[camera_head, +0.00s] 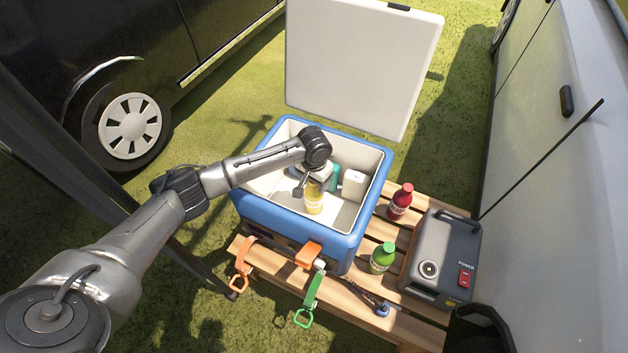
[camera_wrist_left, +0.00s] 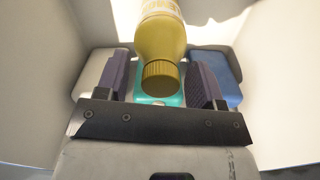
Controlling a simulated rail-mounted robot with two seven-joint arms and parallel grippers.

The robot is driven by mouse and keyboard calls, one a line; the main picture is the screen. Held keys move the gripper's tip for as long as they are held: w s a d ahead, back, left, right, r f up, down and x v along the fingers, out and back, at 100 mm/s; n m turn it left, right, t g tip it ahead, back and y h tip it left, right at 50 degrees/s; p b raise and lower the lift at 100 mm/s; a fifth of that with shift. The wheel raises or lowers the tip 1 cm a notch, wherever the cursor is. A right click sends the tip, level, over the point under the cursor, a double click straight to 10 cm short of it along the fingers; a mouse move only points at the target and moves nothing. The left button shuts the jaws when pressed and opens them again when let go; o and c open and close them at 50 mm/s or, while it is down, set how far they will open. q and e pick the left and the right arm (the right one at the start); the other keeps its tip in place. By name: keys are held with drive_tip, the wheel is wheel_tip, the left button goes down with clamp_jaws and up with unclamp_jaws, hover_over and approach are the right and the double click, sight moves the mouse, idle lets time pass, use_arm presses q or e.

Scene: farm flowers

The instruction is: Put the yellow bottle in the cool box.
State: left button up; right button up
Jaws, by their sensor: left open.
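The yellow bottle (camera_head: 314,199) is inside the blue cool box (camera_head: 290,228), near its front wall in the head view. The cool box's white lid (camera_head: 360,65) stands open at the back. My left gripper (camera_head: 318,178) reaches down into the box at the bottle's upper end. In the left wrist view the bottle (camera_wrist_left: 160,42) has its cap toward my gripper (camera_wrist_left: 164,85), between and slightly beyond the two fingers. The fingers are apart, with gaps on both sides of the cap. My right gripper is not in view.
A white block (camera_head: 353,184) and a teal block (camera_head: 334,178) lie in the box. A red bottle (camera_head: 400,201), a green bottle (camera_head: 382,258) and a grey power unit (camera_head: 442,258) stand on the wooden pallet (camera_head: 340,300). Orange and green straps (camera_head: 309,300) lie at the front.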

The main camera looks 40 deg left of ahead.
use_arm(q)
wheel_tip(320, 180, up, 12)
drive_tip(key=p, duration=0.6)
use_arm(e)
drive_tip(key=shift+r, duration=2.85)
use_arm(q)
drive_tip(key=shift+r, duration=0.1)
